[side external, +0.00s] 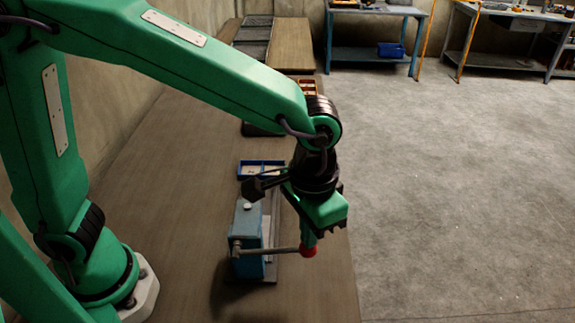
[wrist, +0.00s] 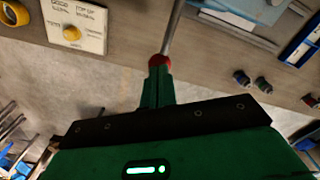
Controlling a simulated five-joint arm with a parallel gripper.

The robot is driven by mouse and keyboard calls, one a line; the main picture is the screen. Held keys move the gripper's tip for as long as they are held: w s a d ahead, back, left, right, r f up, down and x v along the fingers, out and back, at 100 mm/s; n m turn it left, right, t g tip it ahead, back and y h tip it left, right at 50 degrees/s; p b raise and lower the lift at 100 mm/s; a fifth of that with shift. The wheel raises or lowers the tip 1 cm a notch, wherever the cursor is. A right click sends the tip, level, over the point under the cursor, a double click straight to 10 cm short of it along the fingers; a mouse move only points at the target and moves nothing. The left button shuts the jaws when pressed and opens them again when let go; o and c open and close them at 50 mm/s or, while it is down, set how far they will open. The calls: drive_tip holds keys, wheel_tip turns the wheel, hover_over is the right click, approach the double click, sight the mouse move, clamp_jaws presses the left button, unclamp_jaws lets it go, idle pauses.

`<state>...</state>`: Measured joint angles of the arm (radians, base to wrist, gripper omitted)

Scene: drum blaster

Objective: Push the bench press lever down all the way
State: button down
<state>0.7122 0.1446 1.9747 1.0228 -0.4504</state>
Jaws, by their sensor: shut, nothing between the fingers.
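The bench press (side external: 247,236) is a blue upright body on the bench near its right edge in the side view. Its grey lever (side external: 272,249) sticks out to the right, close to horizontal, and ends in a red knob (side external: 308,251). My gripper (side external: 311,240) points down with its shut green fingers right at the top of the knob. In the wrist view, the lever rod (wrist: 172,32) runs up from the red knob (wrist: 159,60), and the fingertips (wrist: 157,72) meet or overlap the knob. Actual contact is hard to tell.
A blue tray (side external: 240,170) lies on the bench behind the press. The wrist view shows a pale panel with a yellow knob (wrist: 72,33) and small dark blue parts (wrist: 241,77). The bench edge is close under my gripper, with open floor (side external: 450,200) to the right.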

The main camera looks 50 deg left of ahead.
drive_tip(key=shift+r, duration=3.15)
drive_tip(key=s+a+r+n+t, duration=0.1)
drive_tip(key=s+a+t, duration=0.1)
drive_tip(key=a, duration=1)
drive_tip(key=s+a+n+t, duration=0.2)
drive_tip(key=s+a+t, duration=0.1)
drive_tip(key=a, duration=1)
drive_tip(key=shift+s+r+t, duration=0.3)
drive_tip(key=shift+s+r, duration=0.05)
drive_tip(key=shift+s, duration=0.45)
